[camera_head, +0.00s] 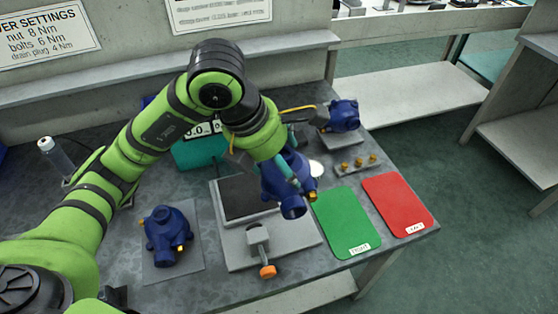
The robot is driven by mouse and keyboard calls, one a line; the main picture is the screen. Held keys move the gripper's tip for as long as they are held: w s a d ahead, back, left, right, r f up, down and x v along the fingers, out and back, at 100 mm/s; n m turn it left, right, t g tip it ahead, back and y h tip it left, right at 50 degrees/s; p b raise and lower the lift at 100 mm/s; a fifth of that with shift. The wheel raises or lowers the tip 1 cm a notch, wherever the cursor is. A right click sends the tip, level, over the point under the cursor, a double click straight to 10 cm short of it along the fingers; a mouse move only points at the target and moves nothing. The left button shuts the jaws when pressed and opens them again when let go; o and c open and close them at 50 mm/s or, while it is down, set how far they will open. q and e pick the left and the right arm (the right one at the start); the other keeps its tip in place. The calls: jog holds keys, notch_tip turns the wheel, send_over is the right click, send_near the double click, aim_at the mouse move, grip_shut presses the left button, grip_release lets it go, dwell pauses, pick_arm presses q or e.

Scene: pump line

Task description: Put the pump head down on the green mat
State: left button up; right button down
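My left arm reaches in from the left, and its gripper (297,177) is closed around a blue pump head (291,205). The pump head is tilted and appears held up off the table, between the grey fixture and the green mat in the picture. Part of it is hidden by the gripper and wrist. The green mat (343,225) lies flat and bare on the table, just right of the held pump head, with a white label at its front edge. My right gripper is not in view.
A red mat (397,204) lies right of the green one. A grey fixture (285,249) with an orange-knobbed clamp (267,271) stands left of it. Other blue pump parts stand at left (167,236) and back right (344,114). Brass fittings (358,163) sit behind the mats.

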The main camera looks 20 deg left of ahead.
pick_arm(q)
jog(key=shift+r+p, duration=0.75)
jog(key=shift+r, duration=0.65)
